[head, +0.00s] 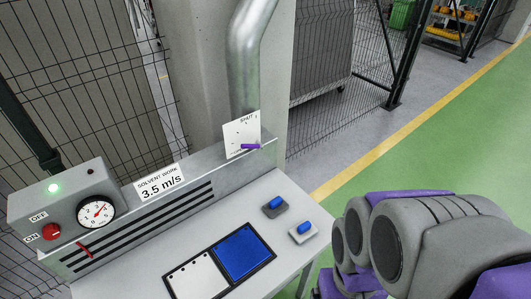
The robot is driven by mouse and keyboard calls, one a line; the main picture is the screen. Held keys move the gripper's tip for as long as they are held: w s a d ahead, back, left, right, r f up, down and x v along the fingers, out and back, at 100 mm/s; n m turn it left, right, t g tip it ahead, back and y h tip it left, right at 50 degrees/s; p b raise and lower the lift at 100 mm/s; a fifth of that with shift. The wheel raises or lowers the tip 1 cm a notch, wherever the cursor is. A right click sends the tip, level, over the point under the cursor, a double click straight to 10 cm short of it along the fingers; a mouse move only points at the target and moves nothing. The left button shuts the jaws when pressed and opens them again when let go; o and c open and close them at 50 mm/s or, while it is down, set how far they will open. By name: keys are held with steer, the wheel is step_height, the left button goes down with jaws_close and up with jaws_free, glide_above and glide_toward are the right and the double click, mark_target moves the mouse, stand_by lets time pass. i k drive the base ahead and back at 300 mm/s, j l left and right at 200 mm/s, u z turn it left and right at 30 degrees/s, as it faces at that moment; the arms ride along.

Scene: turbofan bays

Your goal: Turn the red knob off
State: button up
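The red knob (51,231) is on the front of a grey control box (50,199) at the far left in the head view. An "OFF" label (39,216) is above and left of it, and an "ON" label (32,238) is to its left. The knob is small, and I cannot tell which way it points. A green lamp (54,188) on top of the box is lit. Folded links of my arm fill the lower right, well apart from the knob. I cannot make out my gripper there.
A round gauge (96,212) sits right of the knob, with a red lever (84,248) below. The slotted bench (288,190) carries a blue pad (240,252) and two blue-topped blocks. A duct (247,60) and purple-handled damper plate (241,134) stand behind. Green floor is clear at right.

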mark_target(51, 231)
steer(key=u, duration=1.85)
